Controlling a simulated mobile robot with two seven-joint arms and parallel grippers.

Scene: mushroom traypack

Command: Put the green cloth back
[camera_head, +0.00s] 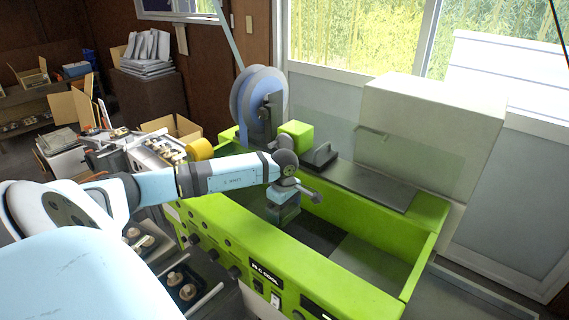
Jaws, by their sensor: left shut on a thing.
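My left gripper (284,208) points down inside the open trough of the lime-green packing machine (265,255), near its left end. It is shut on a small dark green piece at its fingertips. The piece is too small and shaded to tell surely whether it is the green cloth, and no other cloth shows clearly. I cannot tell whether it touches the trough floor. My right gripper is not in view.
A large film roll (257,95) stands at the machine's back left, beside a lime-green block (297,135). A pale cabinet (430,120) stands behind. Mushroom trays (181,284) sit left of the machine. The trough's right part (370,262) is clear.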

